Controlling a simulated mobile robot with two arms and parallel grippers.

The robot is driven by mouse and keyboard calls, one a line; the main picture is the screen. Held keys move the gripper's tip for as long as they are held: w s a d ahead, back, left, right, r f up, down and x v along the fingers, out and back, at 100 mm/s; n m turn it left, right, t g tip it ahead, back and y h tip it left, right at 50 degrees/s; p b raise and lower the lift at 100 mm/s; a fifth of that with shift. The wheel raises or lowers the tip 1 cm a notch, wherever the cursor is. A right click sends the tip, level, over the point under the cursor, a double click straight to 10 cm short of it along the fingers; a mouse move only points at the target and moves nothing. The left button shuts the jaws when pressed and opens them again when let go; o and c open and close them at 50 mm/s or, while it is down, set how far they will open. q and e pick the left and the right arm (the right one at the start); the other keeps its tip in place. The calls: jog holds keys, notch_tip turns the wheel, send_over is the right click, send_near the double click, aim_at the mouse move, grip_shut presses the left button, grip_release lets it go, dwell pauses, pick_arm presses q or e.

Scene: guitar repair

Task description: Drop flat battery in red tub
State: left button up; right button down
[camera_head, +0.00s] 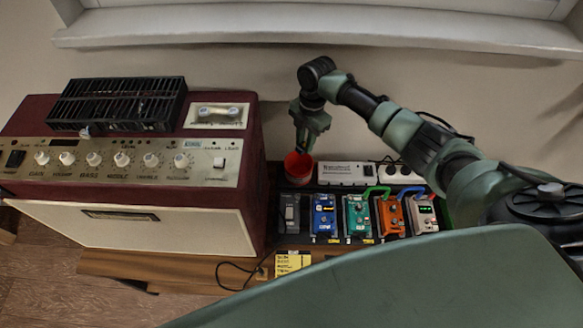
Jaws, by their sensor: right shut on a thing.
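The red tub (298,169) stands on the pedal board, just right of the amplifier and left of the white power strip. My right gripper (303,149) reaches in from the right and points down at the tub's mouth. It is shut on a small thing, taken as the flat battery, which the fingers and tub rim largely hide. The fingertips overlap the tub's rim in the picture, so I cannot tell whether they are above it or inside. My left gripper is not in view.
A maroon amplifier (150,228) with a black vented unit (120,102) on top stands close left. Several pedals, including a blue one (324,216) and an orange one (391,216), line the board. The white power strip (346,173) lies behind them.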

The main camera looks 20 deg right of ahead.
notch_tip(320, 180, down, 6)
jog(key=b, duration=0.5)
jog(key=shift+r, duration=0.1)
jog(key=c, duration=1.1)
grip_release()
jog(key=r, duration=0.5)
jog(key=d+r, duration=0.1)
jog(key=r, duration=0.1)
jog(key=shift+w+r, duration=0.1)
jog(key=shift+r, duration=0.3)
